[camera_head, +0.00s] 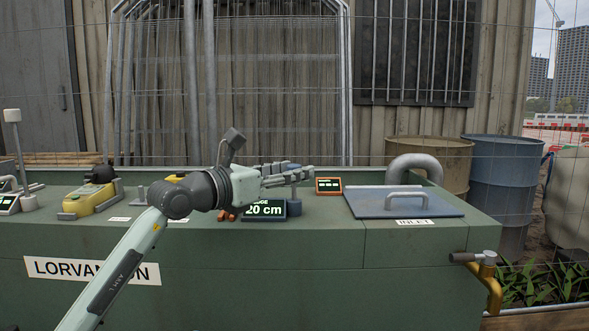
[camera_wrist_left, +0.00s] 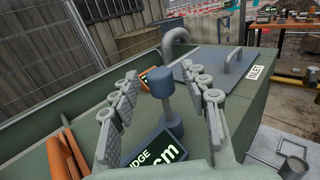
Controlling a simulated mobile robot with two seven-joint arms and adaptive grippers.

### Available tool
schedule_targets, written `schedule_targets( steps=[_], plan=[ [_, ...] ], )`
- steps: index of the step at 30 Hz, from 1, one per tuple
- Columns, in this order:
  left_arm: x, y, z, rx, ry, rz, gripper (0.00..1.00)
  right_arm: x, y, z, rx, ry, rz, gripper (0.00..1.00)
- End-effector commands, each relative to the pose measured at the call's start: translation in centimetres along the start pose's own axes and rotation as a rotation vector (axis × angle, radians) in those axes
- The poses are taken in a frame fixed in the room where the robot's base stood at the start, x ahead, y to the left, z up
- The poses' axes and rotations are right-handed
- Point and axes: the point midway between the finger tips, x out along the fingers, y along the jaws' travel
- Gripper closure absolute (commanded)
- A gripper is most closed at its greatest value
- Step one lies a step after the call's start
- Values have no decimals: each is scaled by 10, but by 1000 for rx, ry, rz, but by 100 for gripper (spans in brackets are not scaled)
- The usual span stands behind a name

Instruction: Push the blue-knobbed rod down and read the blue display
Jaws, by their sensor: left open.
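The blue-knobbed rod stands upright beside a dark display; its blue knob (camera_wrist_left: 160,82) and grey rod (camera_wrist_left: 167,112) show between my fingers in the left wrist view. My left gripper (camera_wrist_left: 163,95) is open, with a finger on each side of the rod and clear gaps to it. In the head view my left gripper (camera_head: 292,174) reaches in from the left and covers part of the rod. The blue-cased display (camera_head: 265,209) reads "20 cm"; its upper word is partly covered. It also shows tilted in the left wrist view (camera_wrist_left: 157,154). My right gripper is not in view.
An orange-framed display (camera_head: 328,185) stands just right of the gripper. A blue-grey hatch (camera_head: 430,203) with a handle lies further right on the green tank (camera_head: 330,245). A yellow device (camera_head: 92,197) stands left. Orange parts (camera_wrist_left: 68,155) lie left of the fingers.

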Motion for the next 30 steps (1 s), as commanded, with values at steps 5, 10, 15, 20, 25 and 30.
schedule_targets(
  steps=[5,10,15,20,25,30],
  plan=[
    [10,-1,0,0,1,-1,54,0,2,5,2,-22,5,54],
    [11,-1,0,1,1,-1,54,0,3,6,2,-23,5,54],
    [11,0,0,1,1,0,68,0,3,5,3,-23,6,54],
    [10,0,0,1,1,0,88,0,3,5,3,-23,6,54],
    [10,0,0,1,1,0,100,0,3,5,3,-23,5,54],
    [10,0,-1,0,1,0,100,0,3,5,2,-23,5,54]
  ],
)
